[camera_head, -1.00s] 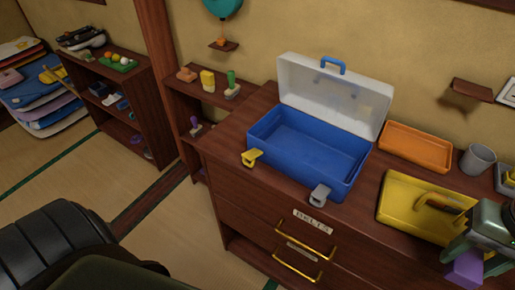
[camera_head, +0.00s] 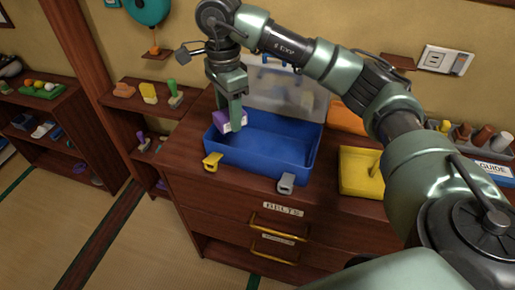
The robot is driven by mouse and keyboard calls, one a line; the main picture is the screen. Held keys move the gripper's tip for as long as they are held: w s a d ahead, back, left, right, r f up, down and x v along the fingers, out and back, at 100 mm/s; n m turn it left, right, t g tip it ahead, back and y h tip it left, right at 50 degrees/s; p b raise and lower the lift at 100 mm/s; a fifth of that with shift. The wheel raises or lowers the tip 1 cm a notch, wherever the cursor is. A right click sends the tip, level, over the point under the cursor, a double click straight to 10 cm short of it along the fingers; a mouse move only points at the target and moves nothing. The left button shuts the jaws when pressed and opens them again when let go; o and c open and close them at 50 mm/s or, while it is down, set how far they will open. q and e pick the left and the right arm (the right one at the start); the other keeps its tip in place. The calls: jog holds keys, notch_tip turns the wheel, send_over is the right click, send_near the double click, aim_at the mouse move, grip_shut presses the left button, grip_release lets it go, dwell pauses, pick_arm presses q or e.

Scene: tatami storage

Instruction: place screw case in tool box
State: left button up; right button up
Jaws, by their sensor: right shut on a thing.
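The blue tool box (camera_head: 253,171) stands open on the wooden cabinet, its clear lid raised at the back and partly hidden by my right arm. My right gripper (camera_head: 234,116) points down over the left part of the box. It is shut on the screw case (camera_head: 223,121), a small purple block with a pale face, held above the box's left side. Whether the case is below the rim cannot be told. My left gripper is not in view.
A yellow tray (camera_head: 362,183) and an orange tray (camera_head: 347,118) sit right of the box, partly behind my right arm. Shelves with small items stand left.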

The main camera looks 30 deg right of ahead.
jog(key=w+d+m, duration=0.3)
jog(key=m, duration=0.5)
jog(key=m+p, duration=0.3)
send_over(254, 148)
jog(key=w+a, duration=0.2)
jog(key=a, duration=0.2)
jog(key=f, duration=1.3)
jog(key=shift+s+d, duration=0.2)
jog(key=shift+d+f, duration=0.1)
jog(key=d+p, duration=0.1)
jog(key=s+d, duration=0.1)
jog(key=s+d+p, duration=0.1)
jog(key=shift+d+f+p, duration=0.25)
jog(key=shift+f+p, duration=0.1)
jog(key=shift+f, duration=0.2)
jog(key=shift+w+a+f, duration=0.1)
jog(key=shift+w, duration=0.05)
